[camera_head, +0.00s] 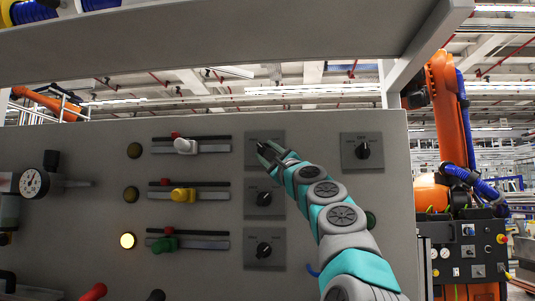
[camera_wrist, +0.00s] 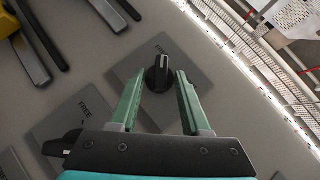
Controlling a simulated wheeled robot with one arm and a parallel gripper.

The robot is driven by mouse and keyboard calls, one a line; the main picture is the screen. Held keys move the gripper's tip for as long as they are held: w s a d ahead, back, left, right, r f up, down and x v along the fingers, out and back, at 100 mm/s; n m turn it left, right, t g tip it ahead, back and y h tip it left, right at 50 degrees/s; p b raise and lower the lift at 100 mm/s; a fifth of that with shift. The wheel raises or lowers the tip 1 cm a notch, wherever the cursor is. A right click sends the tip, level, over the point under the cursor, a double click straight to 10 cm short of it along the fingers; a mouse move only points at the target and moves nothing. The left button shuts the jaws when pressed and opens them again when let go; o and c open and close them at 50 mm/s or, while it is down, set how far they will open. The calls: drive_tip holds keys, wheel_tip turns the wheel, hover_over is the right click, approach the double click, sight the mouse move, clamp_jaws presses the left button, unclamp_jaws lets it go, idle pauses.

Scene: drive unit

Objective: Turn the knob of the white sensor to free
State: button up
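The white sensor (camera_head: 185,146) sits on the top rail of the grey panel. A grey square plate (camera_head: 254,137) lies to its right in the same row, and my gripper (camera_head: 265,152) is in front of it, hiding its knob in the head view. In the wrist view the black knob (camera_wrist: 157,77) stands between the two green fingers of my gripper (camera_wrist: 160,74). The fingers are open, with a gap visible on both sides of the knob.
Below are two more knobs, the middle one (camera_head: 264,199) and the lower one (camera_head: 264,249). Another knob (camera_head: 362,151) is to the right. The yellow sensor (camera_head: 183,195) and green sensor (camera_head: 165,243) are on lower rails. A grey shelf (camera_head: 220,40) overhangs the panel.

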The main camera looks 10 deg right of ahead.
drive_tip(key=shift+f, duration=0.15)
drive_tip(key=b+v, duration=0.4)
drive_tip(key=v, duration=0.3)
drive_tip(key=shift+s, duration=0.3)
drive_tip(key=shift+d+f, duration=0.1)
idle(0.7)
